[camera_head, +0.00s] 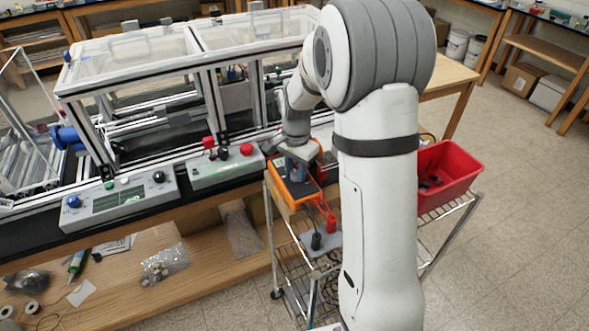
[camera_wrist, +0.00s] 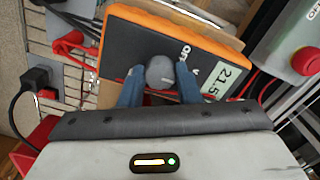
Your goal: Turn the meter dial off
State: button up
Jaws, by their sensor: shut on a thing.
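The meter (camera_head: 294,190) is an orange-edged box with a dark face on the wire cart, mostly under my arm's end in the head view. In the wrist view the meter (camera_wrist: 140,45) shows its dark face, a lit display (camera_wrist: 226,80) reading about 21.5, and a round grey dial (camera_wrist: 160,72). My gripper (camera_wrist: 159,80) has its blue fingers on either side of the dial and is shut on it. In the head view my gripper (camera_head: 301,155) is over the meter's upper part; the dial is hidden there.
Red and black probes (camera_head: 323,232) lie on the cart below the meter. A red bin (camera_head: 448,175) is to the right. A control box with a red button (camera_head: 246,149) is close on the left, beside the framed enclosure (camera_head: 190,75). Open floor lies at far right.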

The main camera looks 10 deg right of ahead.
jog(key=shift+a, duration=0.1)
jog(key=shift+c, duration=0.7)
jog(key=shift+n, duration=0.3)
jog(key=n+b, duration=0.2)
jog(key=n, duration=0.3)
jog(key=n+b, duration=0.2)
jog(key=n, duration=0.4)
jog(key=shift+d, duration=0.2)
jog(key=shift+n, duration=0.3)
jog(key=o, duration=1)
